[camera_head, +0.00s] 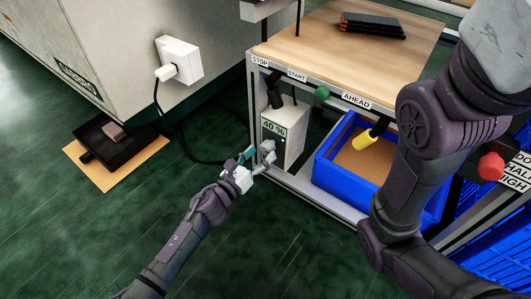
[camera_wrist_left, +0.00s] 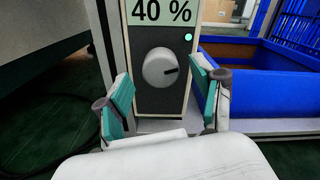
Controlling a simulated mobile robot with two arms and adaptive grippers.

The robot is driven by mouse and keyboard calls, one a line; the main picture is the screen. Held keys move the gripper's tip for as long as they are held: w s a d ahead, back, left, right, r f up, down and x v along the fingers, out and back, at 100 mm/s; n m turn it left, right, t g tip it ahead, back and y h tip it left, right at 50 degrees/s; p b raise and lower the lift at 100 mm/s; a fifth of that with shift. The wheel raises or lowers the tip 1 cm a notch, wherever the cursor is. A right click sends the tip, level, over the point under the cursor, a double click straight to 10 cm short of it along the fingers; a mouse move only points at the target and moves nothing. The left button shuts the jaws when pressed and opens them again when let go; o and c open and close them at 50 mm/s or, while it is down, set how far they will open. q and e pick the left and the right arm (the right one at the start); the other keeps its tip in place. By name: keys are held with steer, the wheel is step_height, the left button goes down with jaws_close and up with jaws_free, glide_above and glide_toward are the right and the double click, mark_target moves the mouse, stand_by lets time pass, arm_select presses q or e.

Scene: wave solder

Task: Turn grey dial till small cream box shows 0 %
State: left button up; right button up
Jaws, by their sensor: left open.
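The small cream box (camera_head: 293,126) stands on the lower shelf of the workbench, under the wooden top. Its display (camera_wrist_left: 161,11) reads 40 %. The grey dial (camera_wrist_left: 160,67) is on the dark front panel below the display, its black pointer mark facing right. A green light (camera_wrist_left: 188,37) glows on the panel. My left gripper (camera_head: 256,158) is in front of the box; in the left wrist view its open teal-padded fingers (camera_wrist_left: 163,95) stand on either side of the dial, apart from it. My right gripper is not in view.
A blue crate (camera_head: 324,178) stands right of the box. A black cable (camera_head: 180,138) runs from a white wall plug (camera_head: 179,58) toward the box. The green floor at lower left is clear.

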arm_select(q)
steer(key=shift+b+x, duration=0.35)
steer(key=shift+x, duration=1.1)
steer(key=shift+c, duration=0.4)
steer(key=c, duration=1.1)
